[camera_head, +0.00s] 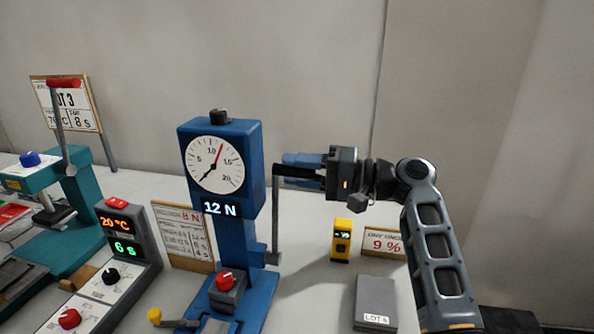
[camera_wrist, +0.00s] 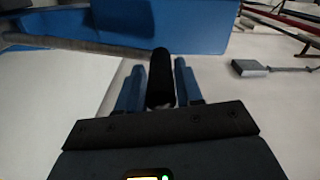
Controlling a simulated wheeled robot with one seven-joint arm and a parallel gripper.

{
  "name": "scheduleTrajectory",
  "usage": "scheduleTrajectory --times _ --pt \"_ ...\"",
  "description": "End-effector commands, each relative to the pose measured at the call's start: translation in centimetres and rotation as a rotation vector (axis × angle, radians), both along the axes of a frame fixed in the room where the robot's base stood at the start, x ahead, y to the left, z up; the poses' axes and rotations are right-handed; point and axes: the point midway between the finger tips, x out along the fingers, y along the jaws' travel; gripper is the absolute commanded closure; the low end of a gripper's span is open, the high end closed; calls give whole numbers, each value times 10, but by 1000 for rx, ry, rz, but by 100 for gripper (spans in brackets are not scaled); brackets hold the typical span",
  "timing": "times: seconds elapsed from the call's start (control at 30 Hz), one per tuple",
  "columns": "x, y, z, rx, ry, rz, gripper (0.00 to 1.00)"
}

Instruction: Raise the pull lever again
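The pull lever is a thin grey rod (camera_head: 275,222) on the right side of the blue tester (camera_head: 240,247), standing upright. Its black handle (camera_head: 293,171) sticks out to the right at the rod's top, level with the dial's lower half. My gripper (camera_head: 303,160) comes from the right at the handle.
A red knob (camera_head: 225,281) sits on the tester's base. A teal press (camera_head: 83,215) and a 20 °C, 6 s control box (camera_head: 126,240) stand left.

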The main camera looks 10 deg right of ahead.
Motion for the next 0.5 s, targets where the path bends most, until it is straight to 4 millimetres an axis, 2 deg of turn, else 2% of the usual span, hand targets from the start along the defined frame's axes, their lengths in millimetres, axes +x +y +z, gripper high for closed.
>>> scheduleTrajectory --times 0.03,0.13,0.37,0.5 --pt "0 0 0 0 0 1 59" --pt "-1 1 0 -1 -1 3 50" --pt "-1 1 0 -2 -2 6 49" --pt "-4 -8 -1 -1 -2 3 49"
